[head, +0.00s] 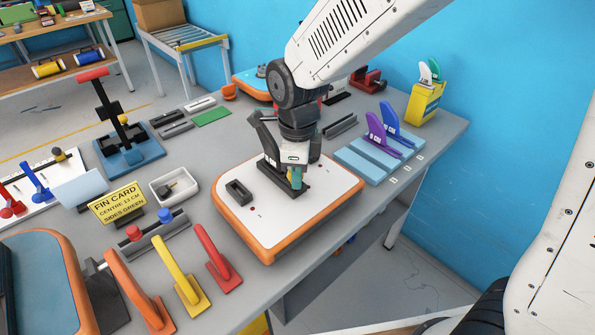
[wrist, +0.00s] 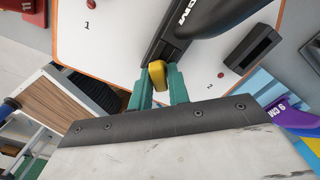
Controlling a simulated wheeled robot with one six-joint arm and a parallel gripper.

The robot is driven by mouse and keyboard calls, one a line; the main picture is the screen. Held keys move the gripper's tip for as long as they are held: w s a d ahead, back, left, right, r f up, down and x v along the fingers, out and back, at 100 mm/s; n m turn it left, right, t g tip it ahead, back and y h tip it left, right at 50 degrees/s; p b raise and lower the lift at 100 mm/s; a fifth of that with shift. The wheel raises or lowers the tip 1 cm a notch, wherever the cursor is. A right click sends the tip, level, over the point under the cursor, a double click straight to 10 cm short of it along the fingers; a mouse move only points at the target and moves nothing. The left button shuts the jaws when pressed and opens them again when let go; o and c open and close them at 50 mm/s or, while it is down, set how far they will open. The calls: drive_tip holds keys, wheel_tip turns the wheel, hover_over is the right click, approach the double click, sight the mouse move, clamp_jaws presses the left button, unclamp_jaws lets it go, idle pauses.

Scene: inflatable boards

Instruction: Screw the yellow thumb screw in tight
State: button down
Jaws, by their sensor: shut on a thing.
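The yellow thumb screw (wrist: 157,72) shows in the wrist view between the green fingertips of my gripper (wrist: 158,79), which is shut on it. It sits right at the end of a black fin base (wrist: 170,45); how deep its thread goes is hidden. In the head view my gripper (head: 296,182) points down at the white, orange-edged board (head: 235,212), and the screw is hidden there. The black fin (head: 266,135) stands upright on the board beside my gripper, partly covered by it.
An empty black box (head: 238,191) is on the board's left. A rack with red and blue thumb screws (head: 150,222), a yellow fin card (head: 118,203) and a white dish (head: 174,186) stand left. Purple (head: 380,138) and blue fins (head: 398,128) stand on a blue tray at right.

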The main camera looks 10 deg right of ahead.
drive_tip(key=shift+m, duration=0.4)
drive_tip(key=m, duration=0.3)
drive_tip(key=shift+a+m, duration=0.1)
drive_tip(key=shift+m, duration=0.2)
drive_tip(key=m, duration=0.3)
drive_tip(key=c, duration=1.2)
unclamp_jaws()
drive_tip(key=shift+s, duration=0.1)
drive_tip(key=shift+c, duration=0.2)
drive_tip(key=shift+r, duration=0.1)
